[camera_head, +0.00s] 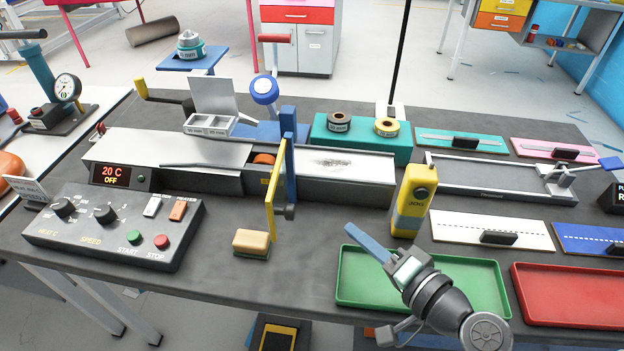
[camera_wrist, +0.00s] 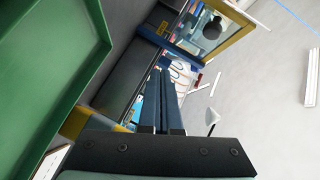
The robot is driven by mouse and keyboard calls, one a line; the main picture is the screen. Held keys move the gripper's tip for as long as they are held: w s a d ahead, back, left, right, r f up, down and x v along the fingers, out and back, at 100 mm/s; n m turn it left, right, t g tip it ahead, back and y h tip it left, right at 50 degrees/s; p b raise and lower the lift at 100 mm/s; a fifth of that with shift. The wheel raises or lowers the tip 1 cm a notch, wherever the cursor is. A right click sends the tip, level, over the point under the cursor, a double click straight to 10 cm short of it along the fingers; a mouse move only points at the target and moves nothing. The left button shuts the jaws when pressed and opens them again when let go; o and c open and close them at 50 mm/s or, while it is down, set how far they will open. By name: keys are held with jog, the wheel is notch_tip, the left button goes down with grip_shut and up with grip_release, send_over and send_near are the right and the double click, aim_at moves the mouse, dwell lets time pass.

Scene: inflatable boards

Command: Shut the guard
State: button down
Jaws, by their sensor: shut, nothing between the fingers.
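The guard (camera_head: 272,205) is a yellow-framed panel, seen nearly edge-on in the head view. It stands out toward the front of the machine from a blue post (camera_head: 289,150) and looks swung open. In the wrist view the guard (camera_wrist: 236,36) shows a yellow frame around a clear pane with a dark round knob. My gripper (camera_head: 350,229) is right of the guard, apart from it, above the bench and the green tray's left end. Its blue fingers (camera_wrist: 162,68) are shut and empty, pointing up-left in the head view toward the guard.
A yellow JOG pendant (camera_head: 413,200) stands just behind my gripper. A green tray (camera_head: 345,285) lies beneath it and a red tray (camera_head: 570,320) to the right. A sponge (camera_head: 252,242) sits below the guard. A control box (camera_head: 110,228) is at left. Bench between sponge and green tray is clear.

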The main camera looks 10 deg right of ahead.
jog(key=s+d+r+m+t+y+p, duration=0.2)
jog(key=s+m+p, duration=0.25)
jog(key=s, duration=0.35)
jog(key=w+a+p, duration=0.3)
jog(key=w+a, duration=0.6)
jog(key=shift+w+a+r+p, duration=0.2)
jog(key=shift+a+r+p, duration=0.15)
jog(key=shift+r+p, duration=0.05)
jog(key=shift+s+a+f, duration=0.1)
jog(key=shift+a, duration=0.05)
